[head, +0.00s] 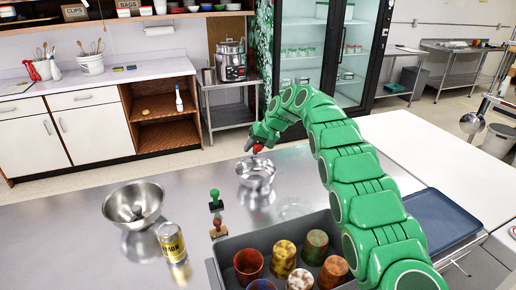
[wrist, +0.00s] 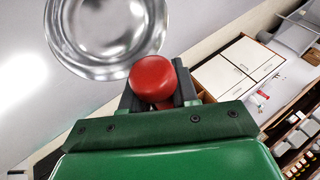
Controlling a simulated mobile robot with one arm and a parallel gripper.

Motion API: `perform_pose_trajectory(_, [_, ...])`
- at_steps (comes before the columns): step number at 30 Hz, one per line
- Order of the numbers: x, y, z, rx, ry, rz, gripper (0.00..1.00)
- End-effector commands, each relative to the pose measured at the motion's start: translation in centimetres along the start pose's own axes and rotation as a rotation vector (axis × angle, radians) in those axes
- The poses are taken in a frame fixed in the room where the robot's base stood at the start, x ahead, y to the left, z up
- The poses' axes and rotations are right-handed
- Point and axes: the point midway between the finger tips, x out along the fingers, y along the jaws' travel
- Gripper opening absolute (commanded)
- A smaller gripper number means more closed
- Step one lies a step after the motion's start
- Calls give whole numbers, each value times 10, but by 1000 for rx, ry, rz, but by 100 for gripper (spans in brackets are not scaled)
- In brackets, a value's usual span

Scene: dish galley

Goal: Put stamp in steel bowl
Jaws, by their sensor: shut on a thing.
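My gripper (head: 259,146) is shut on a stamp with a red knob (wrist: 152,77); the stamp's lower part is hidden. In the head view the gripper is at the far edge of the smaller steel bowl (head: 256,176), above its rim. In the wrist view this steel bowl (wrist: 108,30) lies just beyond the red knob, and its visible inside looks empty. A larger steel bowl (head: 117,208) stands to the left with a small dark grey thing inside. A green stamp (head: 216,200) and a brown stamp (head: 218,228) stand upright on the steel counter.
A grey bin (head: 236,248) with several coloured cups is at the front, beside my arm. A blue tray (head: 440,218) lies at the right. The counter between the two bowls is mostly clear.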

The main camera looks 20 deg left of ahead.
Motion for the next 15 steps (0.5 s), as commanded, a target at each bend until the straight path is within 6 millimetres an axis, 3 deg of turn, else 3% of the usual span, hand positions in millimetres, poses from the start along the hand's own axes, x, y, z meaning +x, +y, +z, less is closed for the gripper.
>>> perform_pose_trajectory(15, [38,23,14,4,-2,1,0])
